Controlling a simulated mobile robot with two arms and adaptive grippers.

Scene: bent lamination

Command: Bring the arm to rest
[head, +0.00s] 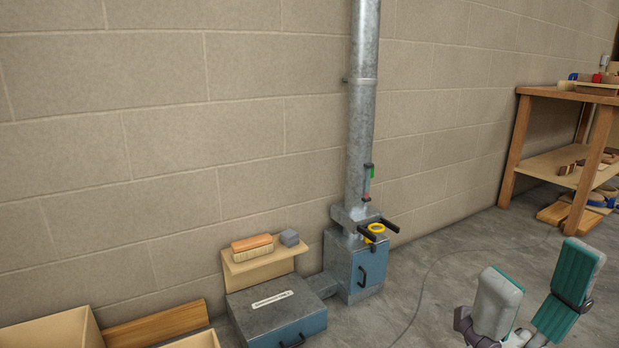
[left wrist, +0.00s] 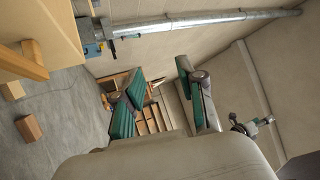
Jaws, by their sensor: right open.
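My right gripper (head: 540,270) is at the lower right of the head view, above the concrete floor. Its two fingers stand wide apart with nothing between them. One inner pad shows green; the other finger shows its pale back. My left gripper is not in the head view. In the left wrist view its two green-padded fingers (left wrist: 160,70) are spread apart, and I see nothing held between them.
A blue-grey metal box (head: 275,318) and a blue cabinet (head: 368,270) under a metal duct (head: 362,110) stand by the block wall. A wooden bench (head: 545,150) is at the right. Open floor (head: 450,255) lies between. Wooden boxes (head: 55,335) are at lower left.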

